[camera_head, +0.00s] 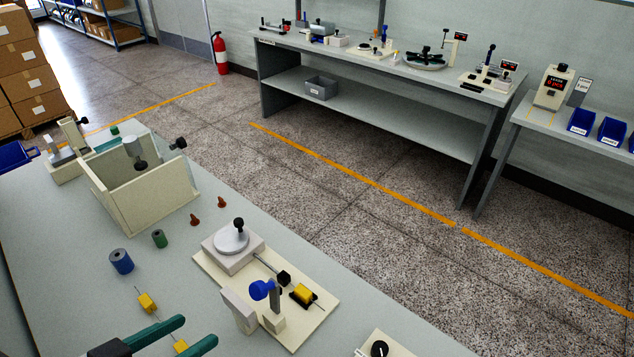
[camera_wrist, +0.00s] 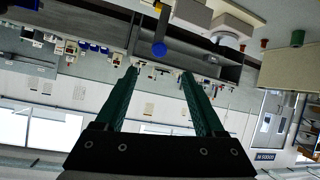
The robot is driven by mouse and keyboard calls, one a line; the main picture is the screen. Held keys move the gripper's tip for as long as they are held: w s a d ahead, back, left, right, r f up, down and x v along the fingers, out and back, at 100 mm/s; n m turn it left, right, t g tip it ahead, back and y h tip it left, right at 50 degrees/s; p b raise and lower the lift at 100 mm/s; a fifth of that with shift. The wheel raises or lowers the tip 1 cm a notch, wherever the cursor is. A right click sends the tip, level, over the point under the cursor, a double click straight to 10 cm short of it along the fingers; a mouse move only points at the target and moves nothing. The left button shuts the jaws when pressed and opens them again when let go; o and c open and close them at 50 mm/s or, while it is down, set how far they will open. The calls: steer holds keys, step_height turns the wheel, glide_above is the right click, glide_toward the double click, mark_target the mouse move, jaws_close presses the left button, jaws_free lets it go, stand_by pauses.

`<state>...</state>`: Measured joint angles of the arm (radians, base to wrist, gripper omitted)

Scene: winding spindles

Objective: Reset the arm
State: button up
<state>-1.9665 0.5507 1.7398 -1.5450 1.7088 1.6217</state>
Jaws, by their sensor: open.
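My gripper (camera_head: 180,337) shows at the bottom left of the head view, with two green fingers spread apart and nothing between them. In the wrist view my gripper (camera_wrist: 160,72) also shows open and empty, with the room appearing upside down behind it. The winding fixture (camera_head: 315,318) stands on the table to the right of my gripper. It has a cream base, a round disc with a black knob (camera_head: 238,225), a blue knob (camera_head: 262,290) and a yellow block (camera_head: 304,294). The blue knob also shows in the wrist view (camera_wrist: 159,48).
A blue spool (camera_head: 121,261), a green spool (camera_head: 159,238) and two small brown pegs lie near an open cream box (camera_head: 140,205). A yellow piece (camera_head: 147,302) on a thin rod lies close beyond my gripper. Another cream part (camera_head: 390,345) stands at the near edge.

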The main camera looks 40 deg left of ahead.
steer(key=w+d+f+m+g+h, duration=0.1)
steer(key=w+d+m+g+h, duration=0.15)
steer(key=w, duration=0.65)
steer(key=w+d+m+g+h, duration=0.1)
steer(key=w+d+m+h, duration=0.2)
steer(key=w, duration=0.6)
steer(key=d+m+g, duration=0.1)
steer(key=d+g, duration=0.1)
steer(key=d, duration=0.6)
steer(key=d+r+g, duration=0.1)
steer(key=d+g, duration=0.2)
steer(key=d, duration=0.6)
steer(key=d+m+g, duration=0.1)
steer(key=d+g, duration=0.1)
steer(key=d, duration=0.7)
steer(key=shift+w+d+r+m+g, duration=0.15)
steer(key=shift+w+d+m+g, duration=0.1)
steer(key=shift+w+m+g, duration=0.1)
steer(key=s+d+f+m+g+y, duration=0.1)
steer(key=s+d+y, duration=0.4)
steer(key=s, duration=0.4)
steer(key=shift+s+f+y, duration=0.2)
steer(key=shift+s+y, duration=0.05)
steer(key=shift+y, duration=0.1)
steer(key=shift+d, duration=0.15)
